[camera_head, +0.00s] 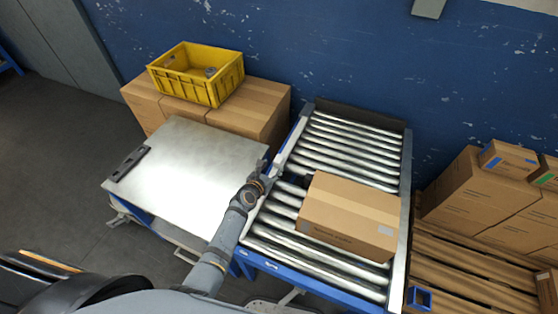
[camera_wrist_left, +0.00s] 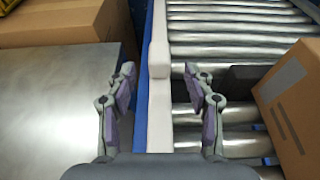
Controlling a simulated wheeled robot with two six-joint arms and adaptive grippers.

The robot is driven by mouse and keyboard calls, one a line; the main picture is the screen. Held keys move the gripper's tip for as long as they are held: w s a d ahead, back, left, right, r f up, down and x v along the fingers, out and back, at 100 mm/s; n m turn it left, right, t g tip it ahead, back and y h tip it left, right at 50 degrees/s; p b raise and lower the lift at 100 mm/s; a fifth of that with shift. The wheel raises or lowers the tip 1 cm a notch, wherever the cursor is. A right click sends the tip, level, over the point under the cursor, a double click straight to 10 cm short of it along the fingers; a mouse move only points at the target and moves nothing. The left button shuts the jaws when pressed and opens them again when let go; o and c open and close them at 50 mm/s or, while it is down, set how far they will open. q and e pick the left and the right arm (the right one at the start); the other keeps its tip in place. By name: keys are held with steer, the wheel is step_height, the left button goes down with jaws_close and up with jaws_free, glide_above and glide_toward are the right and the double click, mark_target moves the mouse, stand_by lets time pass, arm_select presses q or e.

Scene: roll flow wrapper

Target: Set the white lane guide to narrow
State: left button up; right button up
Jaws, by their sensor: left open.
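The white lane guide (camera_wrist_left: 159,110) runs lengthwise along the left edge of the rollers in the left wrist view, with a raised white block (camera_wrist_left: 159,58) on it. In the head view its far part (camera_head: 293,140) shows as a pale strip beyond my gripper; the rest is hidden by my arm. My left gripper (camera_head: 275,169) is above this edge. In the left wrist view its two fingers (camera_wrist_left: 160,78) are spread, one on each side of the guide, with gaps between. Whether they are down at its height I cannot tell. My right gripper is not in view.
A cardboard box (camera_head: 350,213) lies on the roller conveyor (camera_head: 350,145), right of my gripper, beside a dark block (camera_wrist_left: 246,78). Pallet cartons (camera_head: 470,190) are at right.

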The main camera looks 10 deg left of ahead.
mark_target(276, 164)
arm_select(q)
steer(key=x, duration=0.2)
steer(key=b+x, duration=0.1)
steer(key=x, duration=0.2)
steer(key=shift+s+f+b, duration=0.1)
steer(key=shift+f+b, duration=0.2)
steer(key=shift+f, duration=0.1)
steer(key=shift+b+x, duration=0.55)
steer(key=shift+x, duration=0.4)
steer(key=shift+w+r, duration=0.15)
steer(key=shift+w, duration=0.25)
steer(key=shift+c, duration=0.8)
steer(key=c, duration=0.5)
jaws_close()
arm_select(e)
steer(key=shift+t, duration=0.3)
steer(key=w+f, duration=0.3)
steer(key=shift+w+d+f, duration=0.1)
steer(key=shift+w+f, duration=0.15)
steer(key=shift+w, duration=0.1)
